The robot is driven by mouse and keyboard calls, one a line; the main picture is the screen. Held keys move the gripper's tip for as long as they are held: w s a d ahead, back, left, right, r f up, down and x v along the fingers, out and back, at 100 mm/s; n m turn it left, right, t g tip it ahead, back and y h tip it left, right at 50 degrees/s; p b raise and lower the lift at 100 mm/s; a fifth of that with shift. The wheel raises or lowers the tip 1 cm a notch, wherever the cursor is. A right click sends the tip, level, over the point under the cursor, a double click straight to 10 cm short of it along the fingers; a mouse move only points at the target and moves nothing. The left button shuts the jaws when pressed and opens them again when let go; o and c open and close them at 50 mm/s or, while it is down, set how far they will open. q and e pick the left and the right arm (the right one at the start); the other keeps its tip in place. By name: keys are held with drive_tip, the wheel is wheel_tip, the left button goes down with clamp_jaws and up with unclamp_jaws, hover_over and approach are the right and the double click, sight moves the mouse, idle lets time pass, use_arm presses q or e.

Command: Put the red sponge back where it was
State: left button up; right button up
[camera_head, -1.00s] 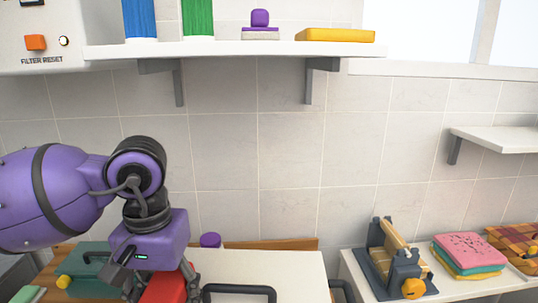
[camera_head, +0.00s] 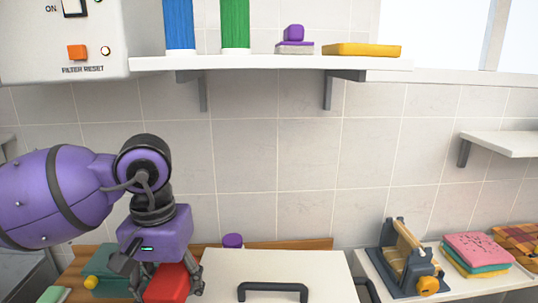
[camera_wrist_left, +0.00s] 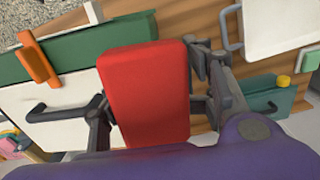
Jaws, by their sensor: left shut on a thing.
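The red sponge (camera_head: 168,283) is a plain red block held in my left gripper (camera_head: 169,286), low at the left in the head view. In the left wrist view the sponge (camera_wrist_left: 145,92) stands lengthwise between the two dark fingers of my gripper (camera_wrist_left: 150,106), which are shut on its sides. A white wall shelf (camera_head: 270,63) at the top of the head view holds a yellow sponge-like block (camera_head: 362,50) and a purple-handled brush (camera_head: 294,40). My right gripper is not in view.
Blue (camera_head: 180,24) and green (camera_head: 235,24) columns stand on the shelf. Below are a white surface with a dark handle (camera_head: 272,290), a green box (camera_head: 104,275), a roller device (camera_head: 404,262) and stacked cloths (camera_head: 476,252). A smaller shelf (camera_head: 500,143) is at right.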

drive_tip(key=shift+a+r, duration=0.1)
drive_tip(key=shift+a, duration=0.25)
use_arm(q)
drive_tip(key=shift+d, duration=0.2)
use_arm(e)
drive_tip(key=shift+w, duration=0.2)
